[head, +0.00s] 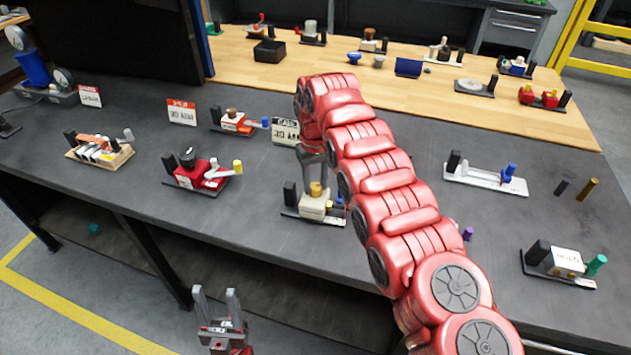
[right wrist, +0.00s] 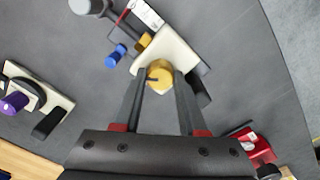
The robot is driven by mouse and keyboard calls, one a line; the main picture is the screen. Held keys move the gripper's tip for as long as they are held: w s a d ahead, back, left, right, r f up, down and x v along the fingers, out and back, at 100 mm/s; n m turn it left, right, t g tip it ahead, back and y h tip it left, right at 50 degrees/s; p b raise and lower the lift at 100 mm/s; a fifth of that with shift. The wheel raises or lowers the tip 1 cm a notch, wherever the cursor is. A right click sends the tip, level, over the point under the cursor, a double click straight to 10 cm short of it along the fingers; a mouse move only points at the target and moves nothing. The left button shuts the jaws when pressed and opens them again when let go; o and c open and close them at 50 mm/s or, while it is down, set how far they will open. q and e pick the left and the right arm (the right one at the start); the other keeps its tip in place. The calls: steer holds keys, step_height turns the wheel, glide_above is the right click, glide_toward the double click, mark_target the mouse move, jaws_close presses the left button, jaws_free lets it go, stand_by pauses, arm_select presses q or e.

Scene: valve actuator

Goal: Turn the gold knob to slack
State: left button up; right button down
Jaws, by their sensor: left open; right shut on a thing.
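The gold knob (head: 316,188) stands on a cream valve block (head: 313,206) near the front edge of the dark table. My right gripper (head: 317,178) reaches down over it from above. In the right wrist view the gold knob (right wrist: 160,73) sits between the two fingers of my right gripper (right wrist: 160,84), which is shut on it. A dark line shows on the knob's top. The fingers hide the knob's sides. A label on the block cannot be read. My left gripper (head: 217,297) is open and empty, low in front of the table.
A red valve unit (head: 195,175) stands left of the cream block. A blue knob (right wrist: 116,56) is close beside the block. A white-based unit (head: 486,178) and a HOLD unit (head: 558,263) stand to the right. My right arm covers the table's middle.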

steer(key=n, duration=0.4)
steer(key=shift+n, duration=0.8)
steer(key=shift+c, duration=2.2)
jaws_free()
steer(key=shift+r, duration=0.1)
